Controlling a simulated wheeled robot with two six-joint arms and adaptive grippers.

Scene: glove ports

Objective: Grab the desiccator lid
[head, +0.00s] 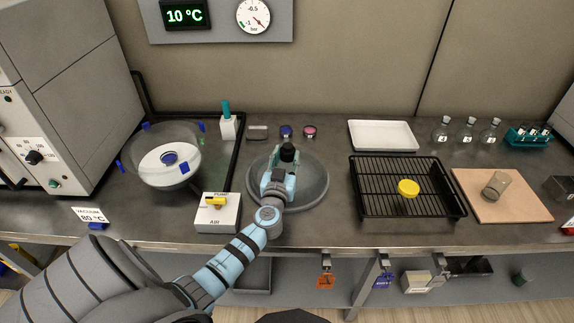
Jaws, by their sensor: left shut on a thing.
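The desiccator lid (315,188) is a round, see-through grey dome with a dark knob (288,151) on top. It appears to rest on the bench, to the right of the desiccator base. My left gripper (284,165) reaches over the lid from the front and is shut on its knob. The fingers and wrist hide the lid's middle and part of its front. The desiccator base (135,168) is a clear glass bowl with a white plate and blue clips at its rim, and it stands open at the left. My right gripper is not in view.
A valve box with a yellow handle (218,215) stands between base and lid. A black wire rack (375,190) with a yellow disc (408,188) is right of the lid. The bench's front edge (330,245) is close.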

